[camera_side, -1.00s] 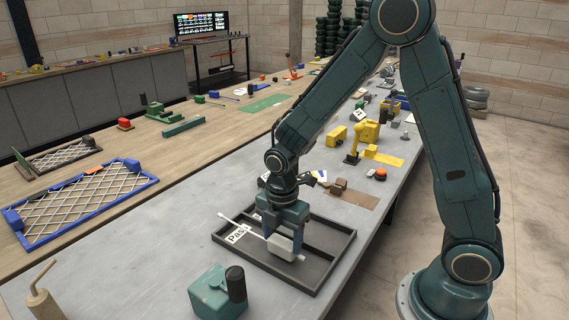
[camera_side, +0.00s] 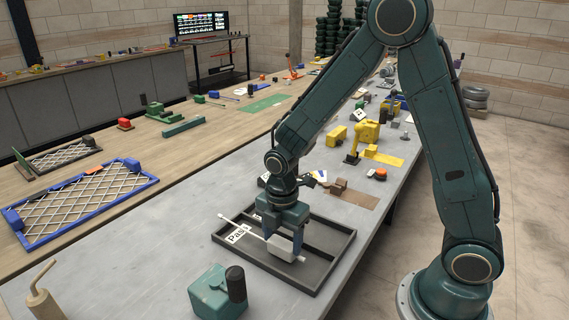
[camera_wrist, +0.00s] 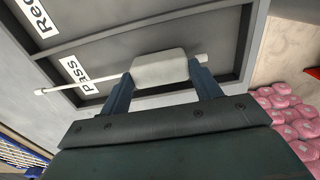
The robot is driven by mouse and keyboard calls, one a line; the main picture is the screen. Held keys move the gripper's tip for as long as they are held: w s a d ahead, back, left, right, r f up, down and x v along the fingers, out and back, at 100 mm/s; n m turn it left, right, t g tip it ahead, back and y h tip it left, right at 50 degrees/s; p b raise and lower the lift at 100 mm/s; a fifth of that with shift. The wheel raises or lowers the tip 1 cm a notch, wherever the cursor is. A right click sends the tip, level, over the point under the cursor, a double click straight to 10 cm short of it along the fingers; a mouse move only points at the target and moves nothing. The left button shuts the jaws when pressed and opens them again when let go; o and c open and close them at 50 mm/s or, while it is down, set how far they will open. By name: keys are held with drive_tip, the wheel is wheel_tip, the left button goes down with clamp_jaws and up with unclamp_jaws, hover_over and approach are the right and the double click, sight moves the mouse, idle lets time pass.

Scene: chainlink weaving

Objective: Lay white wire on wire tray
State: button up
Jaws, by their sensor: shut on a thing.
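The white wire (camera_side: 284,246) is a thin rod with a thick white block along it. My gripper (camera_side: 283,238) is shut on that block, over the dark grey wire tray (camera_side: 335,271). In the wrist view the block (camera_wrist: 160,68) sits between the two fingers of my gripper (camera_wrist: 165,78), and the thin end of the wire reaches left across the "Pass" label. The tray (camera_wrist: 110,42) has compartments split by a divider, one labelled "Pass" and another with a partly cut-off label. I cannot tell whether the wire touches the tray floor.
A teal box (camera_side: 212,292) with a black knob stands in front of the tray. A tan post with a bent handle (camera_side: 43,298) is at the lower left. A blue-framed mesh panel (camera_side: 80,203) lies on the wooden bench. The grey table left of the tray is clear.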

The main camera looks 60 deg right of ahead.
drive_tip(key=o, duration=1.2)
drive_tip(key=shift+r, duration=0.1)
wheel_tip(320, 180, up, 14)
drive_tip(key=shift+f, duration=0.2)
idle(0.3)
drive_tip(key=s+r+m+t, duration=0.2)
drive_tip(key=s+m, duration=0.3)
drive_tip(key=m, duration=0.1)
drive_tip(key=s+d+r+m+t, duration=0.1)
drive_tip(key=s+r+m, duration=0.2)
drive_tip(key=s+m, duration=0.3)
drive_tip(key=s+d+r+m+t, duration=0.1)
drive_tip(key=s+r+m+t, duration=0.1)
drive_tip(key=s+m, duration=0.4)
drive_tip(key=shift+d+r+t, duration=0.25)
drive_tip(key=shift+r+t, duration=0.05)
drive_tip(key=shift+r, duration=0.25)
